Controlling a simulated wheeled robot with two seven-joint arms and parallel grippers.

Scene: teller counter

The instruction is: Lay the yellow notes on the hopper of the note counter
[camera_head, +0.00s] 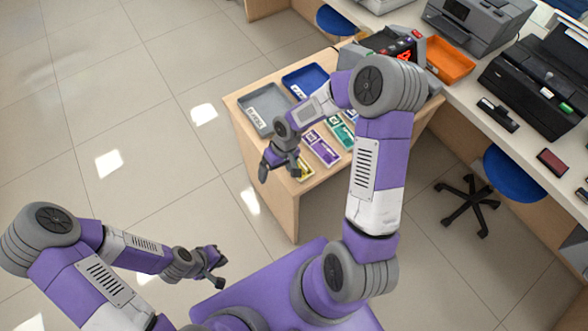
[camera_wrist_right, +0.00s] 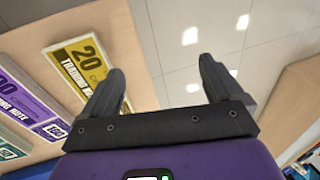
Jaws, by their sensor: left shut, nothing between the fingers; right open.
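The yellow notes (camera_head: 306,171) lie flat at the near end of the wooden desk, partly hidden by my right gripper (camera_head: 273,168). In the right wrist view the yellow notes (camera_wrist_right: 84,62), marked 20, lie left of the open fingers (camera_wrist_right: 160,88); the left finger covers part of their right side. My right gripper is open and empty, over the desk's near edge. The note counter (camera_head: 408,45), dark with a red display, stands at the far end of the desk, partly hidden by my right arm; its hopper is unclear. My left gripper (camera_head: 218,272) is shut and empty above the floor.
Purple notes (camera_head: 321,148) and green notes (camera_head: 341,132) lie beyond the yellow ones. A grey tray (camera_head: 262,110) and a blue tray (camera_head: 304,79) stand on the desk's left side. An orange tray (camera_head: 450,62) and printers stand on the counter at right.

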